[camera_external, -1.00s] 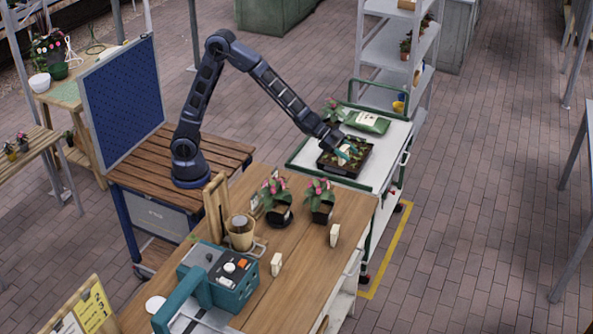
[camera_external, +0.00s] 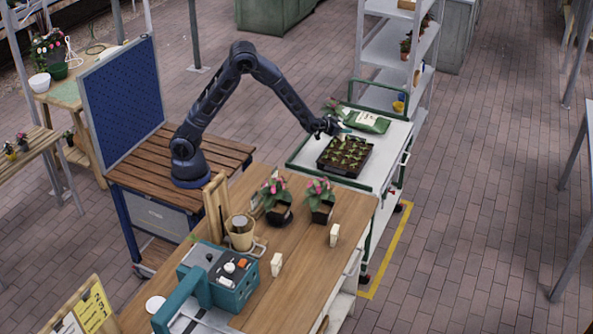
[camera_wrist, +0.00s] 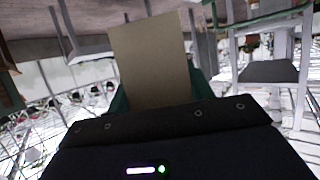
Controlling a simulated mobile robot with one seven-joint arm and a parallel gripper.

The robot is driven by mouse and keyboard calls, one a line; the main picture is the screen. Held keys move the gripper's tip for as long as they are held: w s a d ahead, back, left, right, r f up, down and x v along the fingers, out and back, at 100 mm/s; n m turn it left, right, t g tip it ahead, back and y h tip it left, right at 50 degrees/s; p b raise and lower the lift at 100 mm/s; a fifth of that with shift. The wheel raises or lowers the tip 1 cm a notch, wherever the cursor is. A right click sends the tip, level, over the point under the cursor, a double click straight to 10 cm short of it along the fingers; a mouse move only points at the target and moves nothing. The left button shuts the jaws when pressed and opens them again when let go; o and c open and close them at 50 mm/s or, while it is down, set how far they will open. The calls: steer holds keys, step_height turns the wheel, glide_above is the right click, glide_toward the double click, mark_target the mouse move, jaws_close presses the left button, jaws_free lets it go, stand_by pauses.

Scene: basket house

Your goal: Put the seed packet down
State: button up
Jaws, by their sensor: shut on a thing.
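The seed packet (camera_wrist: 150,62) shows in the wrist view as a plain beige rectangle. It stands up between the two teal fingers of my gripper (camera_wrist: 160,92), which is shut on it. In the external view my gripper (camera_external: 341,129) is above the back of the white cart, behind the seedling tray and close to the green bag. The packet is too small and covered to make out clearly there.
On the wooden table (camera_external: 300,285) are two potted pink flowers (camera_external: 278,203) (camera_external: 320,200), small cream blocks (camera_external: 335,235) (camera_external: 277,264) and a teal machine (camera_external: 225,280).

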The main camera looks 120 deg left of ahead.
steer(key=s+a+f+n+g+y, duration=0.15)
steer(key=s+a+n+g, duration=0.25)
steer(key=s+a, duration=0.45)
steer(key=s+a+f+n+g+y, duration=0.15)
steer(key=s+a+n+g, duration=0.3)
steer(key=s, duration=0.75)
steer(key=shift+m, duration=0.35)
steer(key=shift+a+f, duration=0.15)
steer(key=shift+f, duration=4.6)
steer(key=shift+a+f, duration=0.1)
steer(key=shift+f, duration=4.65)
steer(key=o, duration=1)
steer(key=shift+f, duration=0.15)
steer(key=shift+c, duration=0.2)
steer(key=shift+d+r, duration=0.1)
steer(key=shift+r, duration=0.1)
steer(key=v, duration=1.1)
steer(key=shift+d+r, duration=0.2)
steer(key=shift+d, duration=0.15)
